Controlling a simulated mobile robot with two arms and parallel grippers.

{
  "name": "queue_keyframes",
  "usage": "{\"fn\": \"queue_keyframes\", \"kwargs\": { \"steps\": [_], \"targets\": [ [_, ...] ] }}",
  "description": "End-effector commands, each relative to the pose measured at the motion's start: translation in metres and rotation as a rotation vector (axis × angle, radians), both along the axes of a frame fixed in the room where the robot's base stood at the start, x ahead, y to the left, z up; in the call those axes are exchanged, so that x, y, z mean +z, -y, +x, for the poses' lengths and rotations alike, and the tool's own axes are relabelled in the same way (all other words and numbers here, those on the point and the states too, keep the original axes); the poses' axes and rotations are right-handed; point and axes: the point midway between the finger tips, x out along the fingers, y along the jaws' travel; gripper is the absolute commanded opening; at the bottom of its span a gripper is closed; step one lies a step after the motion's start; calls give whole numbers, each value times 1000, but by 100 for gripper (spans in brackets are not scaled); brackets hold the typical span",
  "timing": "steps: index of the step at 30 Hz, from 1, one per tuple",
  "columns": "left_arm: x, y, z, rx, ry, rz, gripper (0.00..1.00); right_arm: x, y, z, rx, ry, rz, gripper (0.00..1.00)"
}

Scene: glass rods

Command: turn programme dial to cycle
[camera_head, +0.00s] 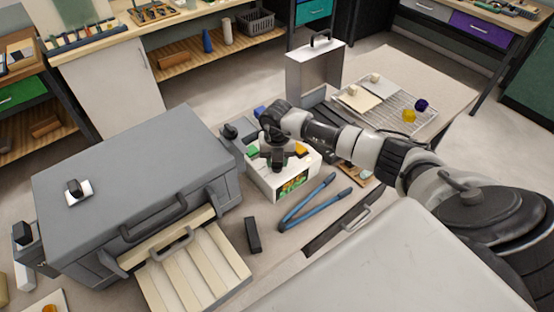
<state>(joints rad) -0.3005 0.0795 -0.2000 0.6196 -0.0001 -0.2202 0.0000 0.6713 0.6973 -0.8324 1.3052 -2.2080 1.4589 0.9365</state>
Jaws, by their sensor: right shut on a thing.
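A white control box (265,185) stands on the bench near the middle, with a green button (252,152), an orange button (301,149) and a lit, coloured display (293,184) on its front. My right gripper (276,162) reaches in from the right and points down over the top of this box. It is shut on the programme dial, which the gripper mostly hides. I cannot read the dial's setting. My left gripper is not in view.
A large grey kiln (130,175) with a dark handle stands left, its slatted cream tray (200,270) pulled out. Blue-handled tongs (312,203) and a black block (252,235) lie in front of the box. A wire rack (385,105) is at the back right.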

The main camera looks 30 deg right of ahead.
Motion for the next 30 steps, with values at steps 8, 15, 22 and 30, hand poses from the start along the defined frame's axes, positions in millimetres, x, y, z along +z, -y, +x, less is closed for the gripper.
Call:
{"fn": "queue_keyframes", "kwargs": {
  "steps": [8,15,22,30],
  "targets": [
    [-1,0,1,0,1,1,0,1,0,1,-263,2,-1,12],
    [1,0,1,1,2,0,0,2,1,1,-492,2,-1,12],
    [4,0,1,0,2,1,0,2,1,1,-711,3,0,12],
    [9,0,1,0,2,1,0,3,1,1,-967,3,-1,12]
  ]
}}
